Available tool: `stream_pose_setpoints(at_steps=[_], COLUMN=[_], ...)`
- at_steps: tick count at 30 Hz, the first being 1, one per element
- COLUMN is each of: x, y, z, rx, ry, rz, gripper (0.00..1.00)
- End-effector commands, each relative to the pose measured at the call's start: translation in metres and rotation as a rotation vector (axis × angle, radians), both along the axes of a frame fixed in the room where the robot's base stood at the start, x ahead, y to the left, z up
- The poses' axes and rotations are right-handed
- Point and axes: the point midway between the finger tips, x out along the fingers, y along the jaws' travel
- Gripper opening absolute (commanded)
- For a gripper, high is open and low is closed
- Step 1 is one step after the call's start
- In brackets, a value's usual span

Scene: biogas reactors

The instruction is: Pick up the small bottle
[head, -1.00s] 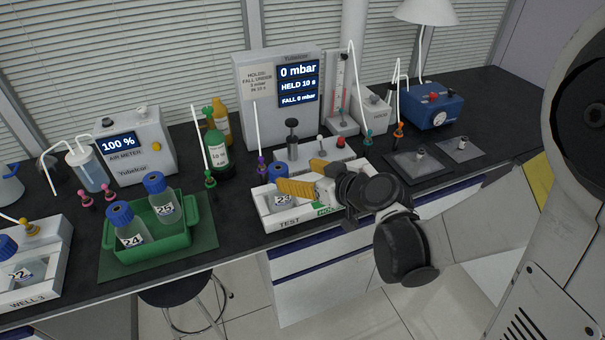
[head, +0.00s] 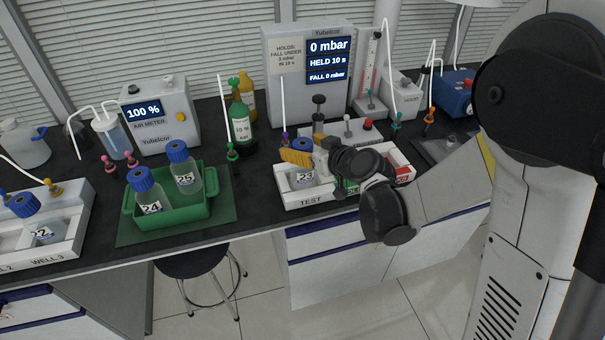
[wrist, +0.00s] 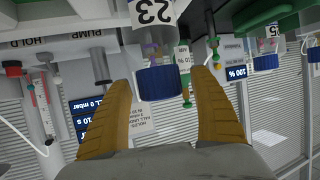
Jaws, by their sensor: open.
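The bottle marked 23 (head: 303,176) has clear glass and a blue cap, and stands in the white TEST tray (head: 311,201). My gripper (head: 297,157) has yellow fingers and is at cap height in front of this bottle, partly covering it in the head view. In the upside-down wrist view, the blue cap of bottle 23 (wrist: 162,80) shows between the open fingers (wrist: 160,95), with gaps on both sides. Whether the cap is fully between them in depth, I cannot tell. Similar bottles 24 (head: 149,198) and 25 (head: 187,175) stand in a green tub.
The green tub (head: 213,207) is left of the TEST tray. Bottle 22 (head: 42,236) is in a white rack at far left. The pressure unit (head: 290,85) and a black-knobbed pump (head: 319,110) stand behind the TEST tray. Thin tubes rise nearby.

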Motion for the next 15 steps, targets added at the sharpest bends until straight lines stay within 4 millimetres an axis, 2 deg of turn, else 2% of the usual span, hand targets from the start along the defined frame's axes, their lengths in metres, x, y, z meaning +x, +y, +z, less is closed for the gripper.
stream_pose_setpoints(at_steps=[5,8,12,15], x=[0.0004,0.0003,0.0003,0.0003], y=[0.0003,0.0001,0.0001,0.0000], z=[0.0007,0.0007,0.0006,0.0009], rx=[0.000,0.000,0.001,0.001], ry=[0.000,0.000,0.001,0.001], rz=[0.000,0.000,0.000,0.000], gripper=[0.73,0.46,0.05,0.04])
